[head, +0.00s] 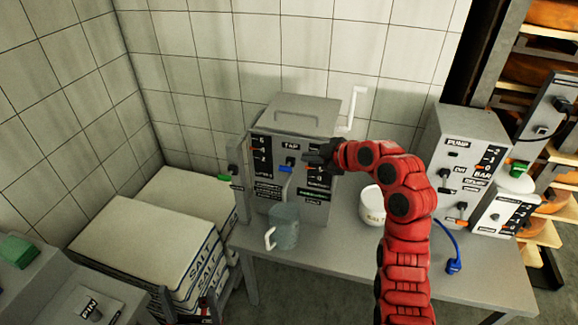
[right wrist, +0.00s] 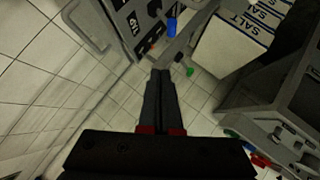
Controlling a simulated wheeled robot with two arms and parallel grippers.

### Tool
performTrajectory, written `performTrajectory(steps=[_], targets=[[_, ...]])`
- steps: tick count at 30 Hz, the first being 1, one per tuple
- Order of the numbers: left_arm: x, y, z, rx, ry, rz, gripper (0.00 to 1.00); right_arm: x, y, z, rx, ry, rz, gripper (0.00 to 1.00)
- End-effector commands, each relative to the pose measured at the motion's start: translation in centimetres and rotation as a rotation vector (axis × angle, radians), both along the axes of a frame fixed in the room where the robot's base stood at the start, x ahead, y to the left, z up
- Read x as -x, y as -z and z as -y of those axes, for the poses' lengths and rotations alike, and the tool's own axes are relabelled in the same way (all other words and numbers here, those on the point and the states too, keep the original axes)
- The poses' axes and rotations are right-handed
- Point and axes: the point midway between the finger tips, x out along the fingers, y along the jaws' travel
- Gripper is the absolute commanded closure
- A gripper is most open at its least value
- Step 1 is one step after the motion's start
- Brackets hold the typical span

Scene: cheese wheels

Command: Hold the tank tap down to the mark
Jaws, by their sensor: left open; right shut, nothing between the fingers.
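The grey tank (head: 296,113) stands on the table against the tiled wall, its front labelled TAP with a numbered scale at left. My left gripper (head: 209,303) is open at the bottom edge, away from the tank, partly cut off.
A white tub (head: 373,204) stands right of the tank. A PUMP box (head: 466,160) with switches and a blue cable (head: 453,264) is further right. SALT sacks (head: 150,225) are stacked at left.

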Motion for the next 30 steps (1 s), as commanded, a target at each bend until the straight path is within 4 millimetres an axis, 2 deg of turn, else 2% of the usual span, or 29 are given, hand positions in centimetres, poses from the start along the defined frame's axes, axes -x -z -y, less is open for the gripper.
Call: performTrajectory(steps=[6,17,23,30], targets=[[0.0,0.0,0.0,0.0,0.0,0.0,0.15,1.4,-0.3,-0.3,0.068,-0.072,-0.024,1.0],[0.0,-0.2,0.0,0.0,0.0,0.0,0.15,1.3,-0.1,-0.4,0.069,-0.073,-0.028,1.0],[0.0,-1.4,0.0,0.0,0.0,0.0,0.15,0.1,0.9,-1.8,0.066,-0.076,-0.032,1.0],[0.0,-3.7,0.0,0.0,0.0,0.0,0.15,-2.8,3.8,-4.5,0.066,-0.074,-0.035,1.0]])
